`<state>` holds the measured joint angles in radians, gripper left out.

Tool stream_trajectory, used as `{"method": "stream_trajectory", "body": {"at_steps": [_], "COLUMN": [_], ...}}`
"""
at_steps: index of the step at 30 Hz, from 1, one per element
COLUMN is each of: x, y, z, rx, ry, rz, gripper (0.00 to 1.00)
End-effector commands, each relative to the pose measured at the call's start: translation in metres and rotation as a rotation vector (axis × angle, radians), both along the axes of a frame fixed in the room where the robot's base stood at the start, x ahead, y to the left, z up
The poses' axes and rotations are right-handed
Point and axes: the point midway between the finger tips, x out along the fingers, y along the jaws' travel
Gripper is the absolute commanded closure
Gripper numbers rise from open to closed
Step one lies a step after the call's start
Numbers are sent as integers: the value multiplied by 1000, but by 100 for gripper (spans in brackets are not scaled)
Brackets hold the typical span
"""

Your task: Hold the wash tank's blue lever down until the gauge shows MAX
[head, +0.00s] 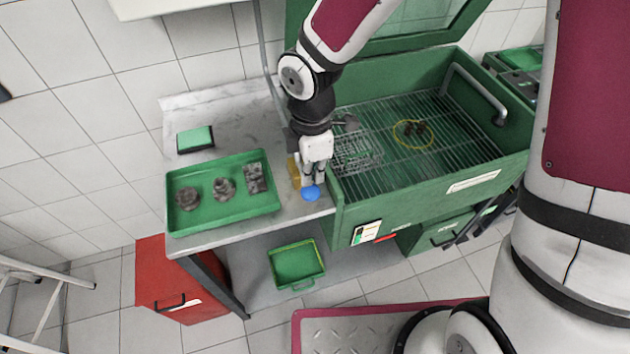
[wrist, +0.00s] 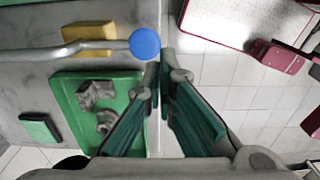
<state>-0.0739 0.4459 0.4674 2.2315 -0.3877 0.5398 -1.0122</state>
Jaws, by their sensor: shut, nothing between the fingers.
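The wash tank (head: 430,215) is a green open box with a wire rack, at the right in the head view. Its lever ends in a blue ball knob (head: 310,193) at the tank's front left corner. In the wrist view the blue knob (wrist: 145,43) sits on a grey rod running left. My gripper (head: 310,184) is shut and empty, right at the knob. In the wrist view its fingertips (wrist: 165,62) are just beside the knob; I cannot tell if they touch. A small white panel (head: 366,233) on the tank's front may be the gauge; its reading is too small to tell.
A green tray (head: 222,215) with several grey metal parts lies on the bench, left of the gripper. A yellow block (wrist: 88,38) lies near the lever. Inside the tank are a wire basket (head: 357,158) and a yellow ring (head: 401,143) with dark parts. A green bin (head: 297,283) stands below.

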Motion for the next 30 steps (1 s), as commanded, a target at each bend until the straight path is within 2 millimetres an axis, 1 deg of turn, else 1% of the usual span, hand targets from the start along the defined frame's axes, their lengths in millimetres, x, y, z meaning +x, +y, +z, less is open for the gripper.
{"method": "stream_trajectory", "body": {"at_steps": [1,6,9,12,16,30], "x": [2,-2,-3,-5,-5,-5], "y": [-1,-2,-2,-2,-2,-2], "z": [12,42,54,61,64,64], "rx": [1,0,0,0,-1,0], "ry": [-6,-3,-2,-1,1,1], "rz": [-4,-1,-1,-1,0,-1], "gripper": [100,100,100,100,100,100]}}
